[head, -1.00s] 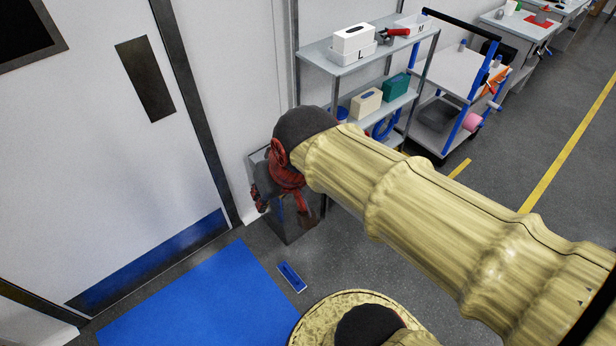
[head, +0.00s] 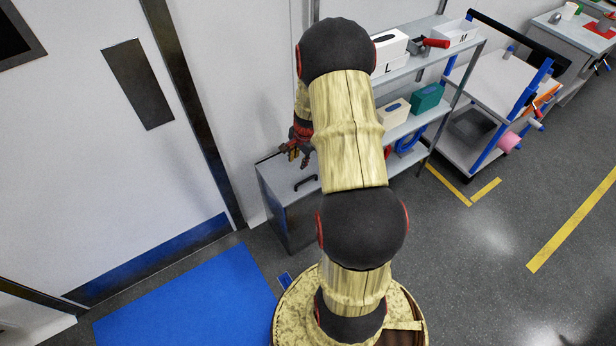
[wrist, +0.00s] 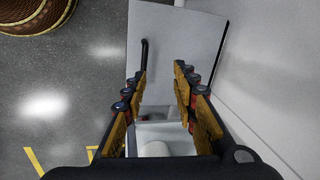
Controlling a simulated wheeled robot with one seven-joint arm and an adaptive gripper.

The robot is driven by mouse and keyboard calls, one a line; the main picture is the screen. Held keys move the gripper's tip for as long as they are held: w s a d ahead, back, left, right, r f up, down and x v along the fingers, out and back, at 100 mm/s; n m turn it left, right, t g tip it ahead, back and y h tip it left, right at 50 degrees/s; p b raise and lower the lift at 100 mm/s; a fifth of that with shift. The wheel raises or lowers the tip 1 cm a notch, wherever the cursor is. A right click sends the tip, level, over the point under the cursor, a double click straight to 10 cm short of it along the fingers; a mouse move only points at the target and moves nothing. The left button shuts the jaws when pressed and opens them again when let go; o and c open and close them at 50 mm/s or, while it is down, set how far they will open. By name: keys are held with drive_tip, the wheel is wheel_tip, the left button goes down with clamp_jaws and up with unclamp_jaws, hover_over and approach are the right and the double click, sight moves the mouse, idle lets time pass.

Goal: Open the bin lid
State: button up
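The bin (head: 285,222) is a grey box on the floor against the wall, left of the shelf rack. Its lid (head: 278,178) looks flat and closed, with a black bar handle (head: 306,183) on top. My gripper (head: 301,160) is over the back part of the bin, partly hidden by my arm. In the wrist view my gripper (wrist: 160,74) has its fingers spread with nothing held between them. The lid (wrist: 185,35) lies beyond the fingertips there, and the handle (wrist: 144,56) is close to the left finger. Whether they touch is unclear.
A shelf rack (head: 440,38) with boxes stands right beside the bin, close to my arm. A trolley (head: 490,85) is farther right. A blue mat (head: 190,300) lies before the door (head: 100,150). The floor right of my base is clear.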

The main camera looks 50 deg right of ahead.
drive_tip(key=m, duration=0.2)
approach(308, 179)
drive_tip(key=shift+g, duration=0.3)
drive_tip(key=f+b, duration=0.1)
drive_tip(key=f, duration=0.1)
drive_tip(key=w+f+b, duration=0.1)
drive_tip(key=f, duration=0.2)
drive_tip(key=w+f+b, duration=0.1)
drive_tip(key=f, duration=0.1)
drive_tip(key=shift+d+f, duration=0.1)
drive_tip(key=shift+f, duration=0.3)
drive_tip(key=shift+c, duration=1.3)
drive_tip(key=c, duration=0.4)
clamp_jaws()
